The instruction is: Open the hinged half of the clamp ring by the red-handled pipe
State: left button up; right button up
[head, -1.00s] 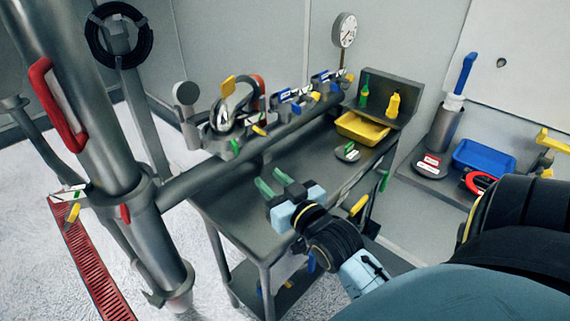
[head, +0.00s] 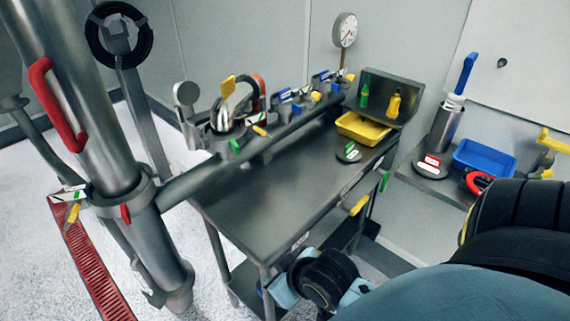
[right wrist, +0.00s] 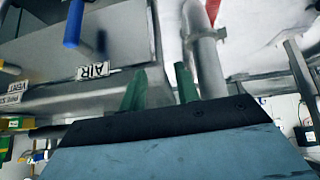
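The thick steel pipe (head: 95,125) with a red handle (head: 57,105) stands at the left in the head view. The clamp ring (head: 128,198) wraps around it below the handle, with a small red tab at its front and a yellow lever (head: 73,213) at its left side. The ring looks closed around the pipe. My right gripper (right wrist: 160,82) is open and empty, its two green fingers apart. In the head view its light-blue hand is low by the bench's front edge, right of the pipe, with fingertips hidden. My left gripper is out of view.
A steel bench (head: 270,200) with valves along its back edge stands right of the pipe. A yellow tray (head: 363,129) and a blue tray (head: 484,158) are farther right. A horizontal pipe runs from the ring to the bench. A red floor grate (head: 95,265) lies at left.

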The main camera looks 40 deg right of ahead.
jog(key=shift+s+a+f+g, duration=0.3)
jog(key=shift+s+f+g, duration=0.2)
jog(key=shift+s+f, duration=0.35)
jog(key=shift+s+a+f+g, duration=0.3)
jog(key=shift+s+f+g, duration=0.2)
jog(key=shift+s+f, duration=0.35)
jog(key=shift+w, duration=0.1)
